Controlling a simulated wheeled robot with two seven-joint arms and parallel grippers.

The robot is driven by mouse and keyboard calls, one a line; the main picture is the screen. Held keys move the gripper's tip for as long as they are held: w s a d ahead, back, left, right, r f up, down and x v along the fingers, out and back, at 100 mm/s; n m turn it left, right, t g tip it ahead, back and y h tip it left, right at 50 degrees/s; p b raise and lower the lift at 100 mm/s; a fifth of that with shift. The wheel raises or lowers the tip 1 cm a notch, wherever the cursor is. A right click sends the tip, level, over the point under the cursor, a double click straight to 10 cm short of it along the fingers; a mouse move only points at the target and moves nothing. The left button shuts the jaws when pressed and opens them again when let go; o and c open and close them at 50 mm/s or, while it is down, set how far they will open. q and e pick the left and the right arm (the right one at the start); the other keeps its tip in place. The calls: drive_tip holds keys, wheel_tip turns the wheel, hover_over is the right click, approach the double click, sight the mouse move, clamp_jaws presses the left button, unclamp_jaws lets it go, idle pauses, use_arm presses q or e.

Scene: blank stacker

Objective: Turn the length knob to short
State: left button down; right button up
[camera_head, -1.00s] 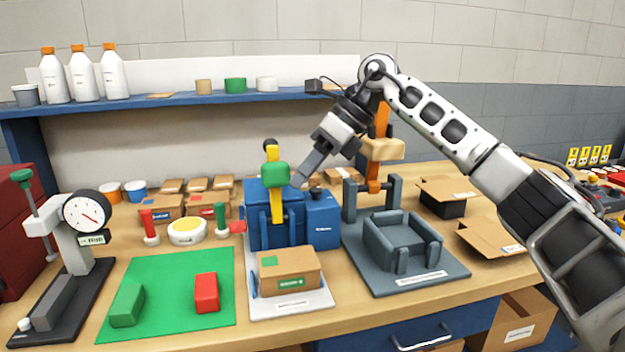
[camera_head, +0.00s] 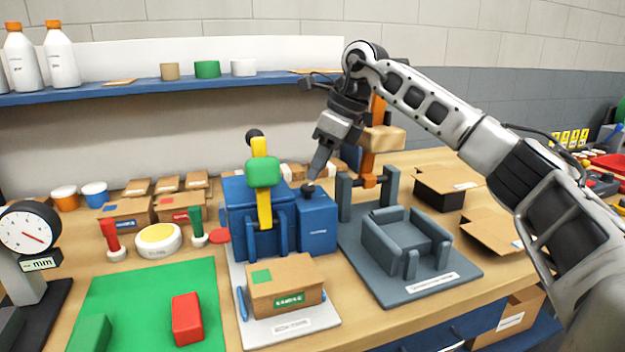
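A small dark knob (camera_head: 308,187) sits on top of the blue box (camera_head: 318,222) at the right side of the blue machine with the yellow lever; I take it for the length knob. Its pointer and markings are too small to read. My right gripper (camera_head: 316,172) points down from above, its tip just over or at the knob. I cannot tell whether it touches. The fingers overlap in this view, so their opening does not show. My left gripper is not in view.
The yellow lever with a green block (camera_head: 263,172) stands close left of the knob. A grey fixture (camera_head: 450,268) and an orange post (camera_head: 375,150) stand to the right. A cardboard box (camera_head: 300,270) lies in front. A blue shelf (camera_head: 130,92) runs behind.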

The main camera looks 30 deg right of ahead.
sight(308, 186)
drive_tip(key=x, duration=0.3)
drive_tip(key=shift+w+a+f, duration=0.1)
drive_tip(key=shift+f, duration=0.25)
drive_tip(key=c, duration=0.7)
drive_tip(key=shift+w, duration=0.1)
